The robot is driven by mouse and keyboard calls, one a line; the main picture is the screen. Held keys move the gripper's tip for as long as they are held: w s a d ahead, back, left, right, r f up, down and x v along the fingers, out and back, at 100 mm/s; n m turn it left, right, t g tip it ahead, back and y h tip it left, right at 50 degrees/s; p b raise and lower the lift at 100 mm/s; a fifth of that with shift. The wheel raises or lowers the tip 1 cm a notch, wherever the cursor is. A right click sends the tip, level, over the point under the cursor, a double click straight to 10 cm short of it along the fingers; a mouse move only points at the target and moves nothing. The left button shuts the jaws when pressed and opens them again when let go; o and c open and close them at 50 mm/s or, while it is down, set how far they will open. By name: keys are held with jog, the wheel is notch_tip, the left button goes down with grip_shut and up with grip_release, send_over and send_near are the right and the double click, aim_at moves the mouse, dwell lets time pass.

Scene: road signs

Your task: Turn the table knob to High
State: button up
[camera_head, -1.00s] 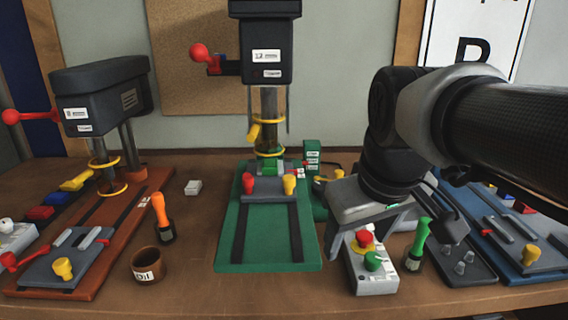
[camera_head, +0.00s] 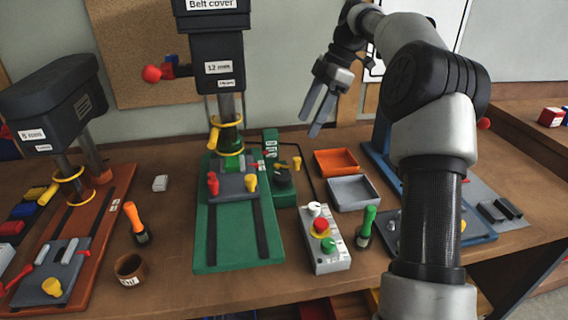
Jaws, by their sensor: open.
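The control box (camera_head: 328,256) lies on the table right of the green drill press base. On its top are a white knob (camera_head: 314,209) at the far end, a red button (camera_head: 321,225) on a yellow ring, and a green button (camera_head: 327,244). A black knob with a yellow part (camera_head: 282,173) sits on a green block behind the box. I cannot tell which of these is the table knob, and no High mark is readable. My gripper (camera_head: 311,126) is open and empty, raised behind the box with its fingers pointing down-left, touching nothing.
The middle drill press (camera_head: 219,72) stands left of my gripper. Orange (camera_head: 337,162) and grey (camera_head: 354,193) trays lie behind the box, and a green-handled tool (camera_head: 366,225) stands right of it. A brown pot (camera_head: 130,268) is at front left.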

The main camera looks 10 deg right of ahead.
aim_at(283, 175)
jog(key=b+x, duration=0.3)
jog(key=x, duration=1.4)
jog(key=shift+f, duration=0.15)
jog(key=shift+c, duration=0.3)
jog(key=c, duration=1)
